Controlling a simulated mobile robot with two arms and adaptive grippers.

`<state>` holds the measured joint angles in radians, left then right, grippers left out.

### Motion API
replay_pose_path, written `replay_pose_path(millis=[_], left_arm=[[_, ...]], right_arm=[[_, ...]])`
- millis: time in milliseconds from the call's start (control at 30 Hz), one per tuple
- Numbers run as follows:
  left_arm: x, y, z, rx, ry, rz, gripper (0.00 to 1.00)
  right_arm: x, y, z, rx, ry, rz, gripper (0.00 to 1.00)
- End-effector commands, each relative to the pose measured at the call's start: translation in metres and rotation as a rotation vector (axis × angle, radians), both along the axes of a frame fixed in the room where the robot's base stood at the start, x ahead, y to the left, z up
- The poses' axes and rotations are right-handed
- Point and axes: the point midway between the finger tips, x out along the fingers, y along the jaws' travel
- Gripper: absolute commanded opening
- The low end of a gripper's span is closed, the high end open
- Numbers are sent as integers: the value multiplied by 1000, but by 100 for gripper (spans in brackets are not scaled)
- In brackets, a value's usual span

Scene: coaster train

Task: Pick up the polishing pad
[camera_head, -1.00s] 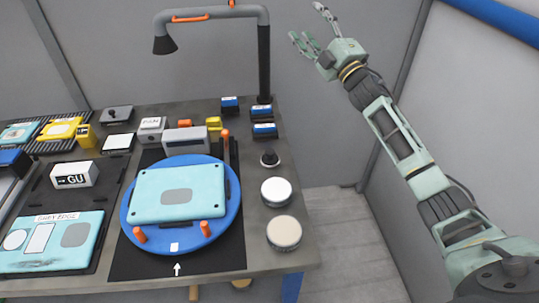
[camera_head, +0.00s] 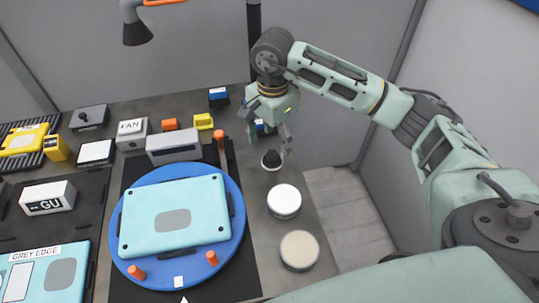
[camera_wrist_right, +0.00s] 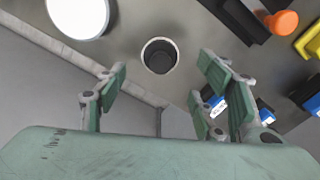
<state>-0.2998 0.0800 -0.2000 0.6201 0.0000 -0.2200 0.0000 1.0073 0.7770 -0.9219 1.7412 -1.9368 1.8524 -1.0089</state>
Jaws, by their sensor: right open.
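A small round pad with a black knob and pale rim (camera_head: 271,160) stands on the grey bench, near its right edge; I take it as the polishing pad. It shows from above in the right wrist view (camera_wrist_right: 160,55) as a dark circle with a white rim. My right gripper (camera_head: 270,138) is open and points down just above and behind it. In the right wrist view my open fingers (camera_wrist_right: 162,70) stand left and right, with the pad between and beyond them. They appear apart from it. My left gripper is out of view.
A white-topped disc (camera_head: 285,201) and a beige-topped disc (camera_head: 299,250) stand nearer on the bench. A blue turntable (camera_head: 232,239) carries a light blue panel (camera_head: 141,234). A blue box (camera_head: 218,96) stands behind. A lamp post (camera_head: 254,40) rises at the back.

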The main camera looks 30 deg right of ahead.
Motion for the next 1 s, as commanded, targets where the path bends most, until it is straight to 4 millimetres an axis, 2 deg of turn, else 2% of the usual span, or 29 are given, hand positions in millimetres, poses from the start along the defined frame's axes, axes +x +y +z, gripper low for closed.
replay_pose_path(millis=[333, 500, 767, 1000], left_arm=[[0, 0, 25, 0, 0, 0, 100], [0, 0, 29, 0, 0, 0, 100], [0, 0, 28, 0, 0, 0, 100], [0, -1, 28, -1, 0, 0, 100]], right_arm=[[-3, 0, -43, 4, 8, -3, 62], [-2, 0, -65, 6, 3, -3, 62], [-1, 0, -69, 6, 0, -2, 62], [-1, 0, -69, 6, 0, -3, 42]])
